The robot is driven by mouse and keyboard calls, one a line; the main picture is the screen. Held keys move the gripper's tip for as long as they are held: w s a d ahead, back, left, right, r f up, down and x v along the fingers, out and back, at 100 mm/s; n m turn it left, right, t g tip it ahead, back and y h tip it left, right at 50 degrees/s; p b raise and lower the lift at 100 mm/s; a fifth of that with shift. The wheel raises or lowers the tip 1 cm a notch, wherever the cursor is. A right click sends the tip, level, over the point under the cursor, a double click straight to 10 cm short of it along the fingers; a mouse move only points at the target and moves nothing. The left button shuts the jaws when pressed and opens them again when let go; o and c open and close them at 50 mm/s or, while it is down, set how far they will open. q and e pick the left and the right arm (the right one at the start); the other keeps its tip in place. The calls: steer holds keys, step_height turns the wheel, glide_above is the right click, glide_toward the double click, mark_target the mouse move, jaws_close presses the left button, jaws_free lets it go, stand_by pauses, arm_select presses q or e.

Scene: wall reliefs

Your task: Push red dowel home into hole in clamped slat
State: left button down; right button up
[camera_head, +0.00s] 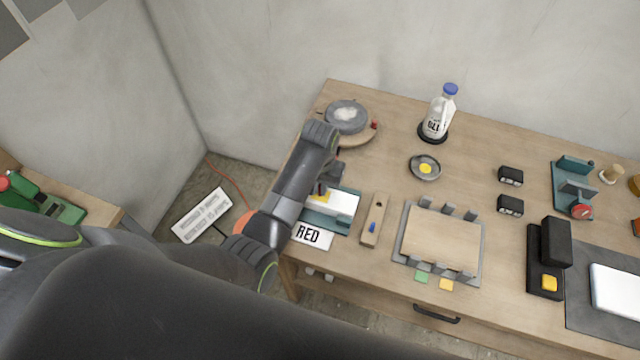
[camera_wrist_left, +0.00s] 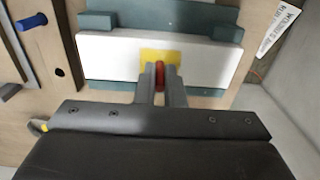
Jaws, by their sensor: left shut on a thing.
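A white slat (camera_head: 344,203) with a yellow patch lies clamped in a teal fixture (camera_head: 330,222) near the table's left end. The slat (camera_wrist_left: 112,58) fills the upper middle of the left wrist view, where the teal fixture (camera_wrist_left: 190,18) borders it. My left gripper (camera_wrist_left: 160,86) is shut on the red dowel (camera_wrist_left: 159,72), whose end shows between the fingertips over the yellow patch. The hole is hidden behind the dowel and fingers, so I cannot tell how deep the dowel sits. In the head view my left gripper (camera_head: 322,188) partly covers the slat. My right gripper is not seen.
A card reading RED (camera_head: 310,236) lies in front of the fixture. A wooden block (camera_head: 379,212) with a blue peg (camera_head: 372,228) stands just right of it. A grey-framed board (camera_head: 440,240) lies farther right, and a round dish (camera_head: 347,115) sits behind.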

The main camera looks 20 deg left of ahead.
arm_select(q)
steer(key=shift+s+f, duration=0.1)
steer(key=shift+f, duration=0.2)
steer(key=shift+f, duration=0.35)
steer(key=shift+f, duration=0.2)
steer(key=c, duration=1.5)
jaws_free()
steer(key=shift+o, duration=0.2)
